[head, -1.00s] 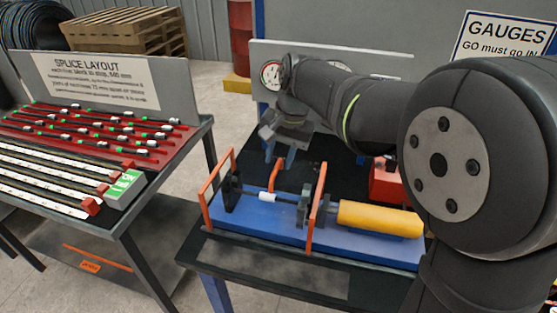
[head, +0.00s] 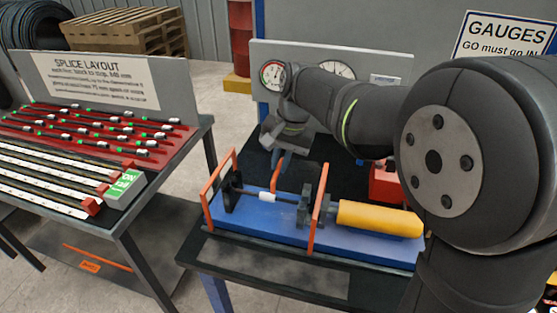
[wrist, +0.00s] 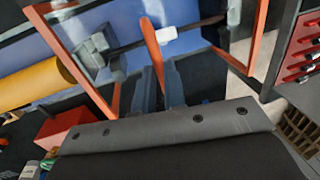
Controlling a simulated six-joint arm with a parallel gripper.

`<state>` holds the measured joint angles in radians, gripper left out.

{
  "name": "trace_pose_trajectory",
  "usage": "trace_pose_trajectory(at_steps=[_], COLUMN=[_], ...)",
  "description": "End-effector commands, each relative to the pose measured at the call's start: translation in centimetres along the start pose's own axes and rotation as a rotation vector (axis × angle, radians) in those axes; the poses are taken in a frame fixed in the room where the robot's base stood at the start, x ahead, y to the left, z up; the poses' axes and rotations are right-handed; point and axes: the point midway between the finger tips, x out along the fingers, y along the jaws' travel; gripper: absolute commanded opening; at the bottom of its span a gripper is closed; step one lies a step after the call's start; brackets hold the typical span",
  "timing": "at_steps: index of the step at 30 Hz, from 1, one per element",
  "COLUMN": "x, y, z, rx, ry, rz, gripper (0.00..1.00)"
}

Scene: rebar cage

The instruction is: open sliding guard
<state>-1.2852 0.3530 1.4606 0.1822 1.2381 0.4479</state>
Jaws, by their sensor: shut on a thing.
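The sliding guard has two orange end frames, left (head: 219,192) and right (head: 318,210), on a blue press base (head: 265,222). Between the frames lies a dark bar with a white sleeve (head: 267,197). An upright orange handle (head: 276,177) stands at the guard's far side. My gripper (head: 281,160) reaches down to it from behind. In the wrist view, the fingers of my gripper (wrist: 160,88) are shut on the orange handle (wrist: 152,45). The handle's lower end is hidden between the fingers. The white sleeve also shows through the clear guard in the wrist view (wrist: 88,49).
A yellow cylinder (head: 378,219) sits right of the guard, with a red box (head: 385,182) behind it. A gauge panel (head: 394,66) stands behind my arm. At left is a bench with a splice layout board (head: 95,82) and red bar racks.

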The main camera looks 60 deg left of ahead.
Motion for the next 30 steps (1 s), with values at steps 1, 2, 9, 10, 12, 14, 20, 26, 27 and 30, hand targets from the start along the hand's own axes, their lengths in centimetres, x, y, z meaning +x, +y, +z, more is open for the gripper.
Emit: trace_pose_trajectory(at_steps=[1, 2, 9, 10, 12, 14, 20, 26, 27, 30], x=[-0.1, -0.2, -1.3, -1.5, -2.0, -2.4, -3.6, -4.6, -4.8, -5.1], y=[0.6, 0.9, 6.4, 7.3, 9.7, 11.7, 18.0, 23.1, 23.9, 25.6], z=[0.0, 0.0, 0.0, -0.1, 0.0, 0.0, 0.0, 0.0, 0.0, 0.0], rx=[0.003, 0.003, 0.008, 0.009, 0.009, 0.01, 0.009, 0.007, 0.007, 0.005], ry=[0.0, 0.0, 0.002, 0.002, 0.002, 0.003, 0.001, 0.0, 0.0, 0.001], rz=[0.001, 0.001, 0.0, 0.0, 0.0, 0.0, 0.0, 0.0, 0.0, 0.0], gripper=[0.0, 0.0, 0.0, 0.0, 0.0, 0.0, 0.0, 0.0, 0.0, 0.0])
